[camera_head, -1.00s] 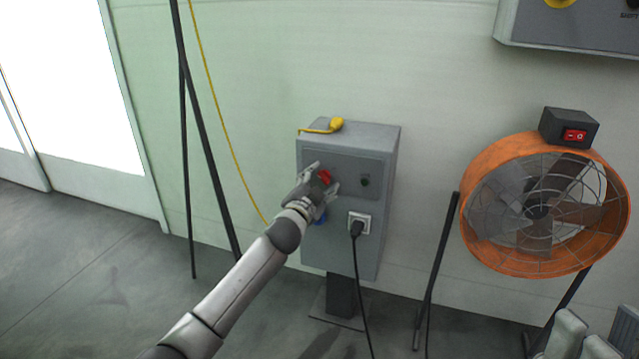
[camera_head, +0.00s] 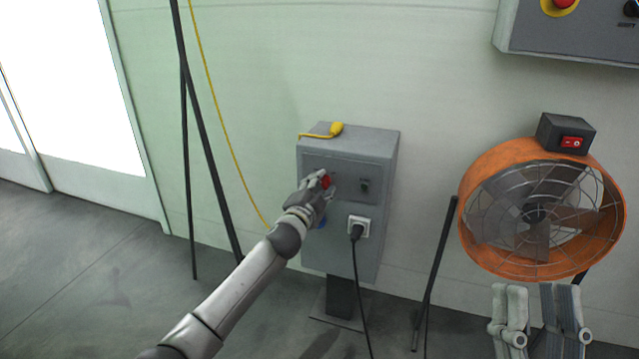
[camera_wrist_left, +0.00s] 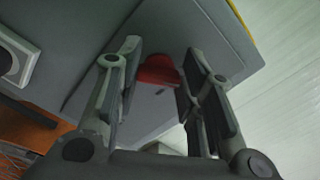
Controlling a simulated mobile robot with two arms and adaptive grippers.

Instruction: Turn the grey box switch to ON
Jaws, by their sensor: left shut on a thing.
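The grey box (camera_head: 380,150) stands on a post against the wall, with a red rotary switch (camera_head: 327,181) on its front panel. My left gripper (camera_head: 324,182) is at the panel, its fingers closed around the red switch. In the left wrist view the red switch (camera_wrist_left: 157,70) sits between the two fingers, partly hidden by them. Its pointer and any ON marking cannot be read. A small dark round part (camera_head: 365,186) is to the right of the switch. My right gripper (camera_head: 536,292) is open and empty at the lower right, in front of the fan.
A black plug sits in a socket (camera_head: 360,222) below the switch, its cable hanging down. An orange fan (camera_head: 478,180) stands to the right. A grey control panel (camera_head: 600,35) is at upper right.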

